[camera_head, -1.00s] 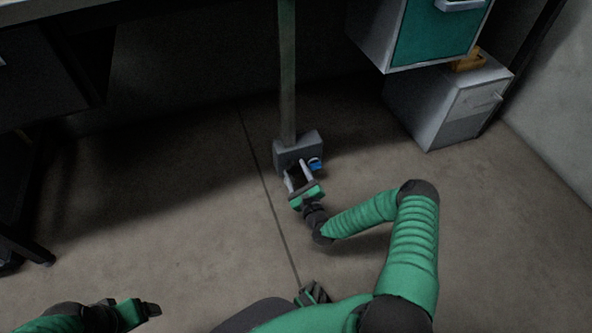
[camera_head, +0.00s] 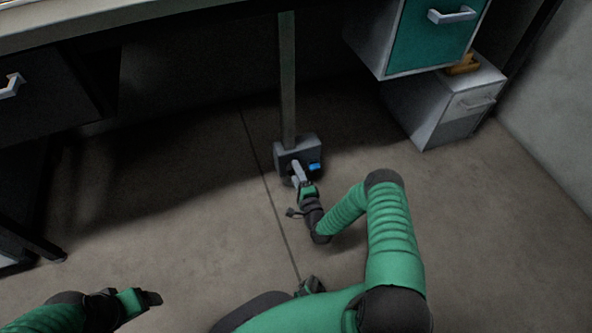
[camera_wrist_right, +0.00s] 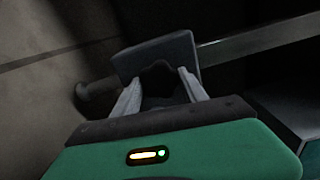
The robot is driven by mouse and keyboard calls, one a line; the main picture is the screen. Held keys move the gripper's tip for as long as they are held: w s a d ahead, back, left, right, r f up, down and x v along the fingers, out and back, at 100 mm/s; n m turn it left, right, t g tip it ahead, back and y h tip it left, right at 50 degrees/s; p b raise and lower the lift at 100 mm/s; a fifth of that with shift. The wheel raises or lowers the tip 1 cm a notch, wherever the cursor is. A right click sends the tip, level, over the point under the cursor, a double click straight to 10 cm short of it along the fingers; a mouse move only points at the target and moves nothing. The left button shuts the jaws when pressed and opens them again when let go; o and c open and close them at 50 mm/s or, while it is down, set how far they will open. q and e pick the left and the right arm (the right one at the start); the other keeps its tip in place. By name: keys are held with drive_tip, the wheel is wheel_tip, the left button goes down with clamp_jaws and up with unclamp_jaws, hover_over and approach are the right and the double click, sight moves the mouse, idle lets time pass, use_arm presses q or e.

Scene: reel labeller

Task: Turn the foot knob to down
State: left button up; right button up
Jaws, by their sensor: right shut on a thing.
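A grey box (camera_head: 288,150) stands at the foot of a post under the desk, with a blue patch (camera_head: 314,166) on its front right. It shows as a grey plate in the right wrist view (camera_wrist_right: 160,48). The foot knob (camera_wrist_right: 166,84) is a dark shape on that plate, between my right fingers. In the head view my right gripper mostly covers it. My right gripper (camera_head: 298,174) is shut on the knob at the box's front, and its two pale fingers show in the wrist view (camera_wrist_right: 160,92). My left gripper (camera_head: 145,299) is at the lower left, far from the box; its jaw opening is unclear.
The post (camera_head: 287,80) rises from the box to the desk (camera_head: 170,15). A grey cabinet (camera_head: 430,105) with a yellow item (camera_head: 463,65) on top stands right, below a teal-fronted drawer (camera_head: 425,40). The floor around the box is clear.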

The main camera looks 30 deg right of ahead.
drive_tip(key=shift+s+a+f+m+p, duration=0.15)
drive_tip(key=shift+m+p, duration=1.25)
drive_tip(key=shift+m, duration=7.3)
drive_tip(key=shift+w+a+f+m+p, duration=0.15)
drive_tip(key=shift+m+p, duration=1.2)
drive_tip(key=shift+m, duration=7.35)
drive_tip(key=shift+s, duration=0.1)
drive_tip(key=o, duration=1.3)
drive_tip(key=shift+o, duration=0.3)
drive_tip(key=shift+d+r, duration=0.1)
drive_tip(key=shift+d, duration=0.05)
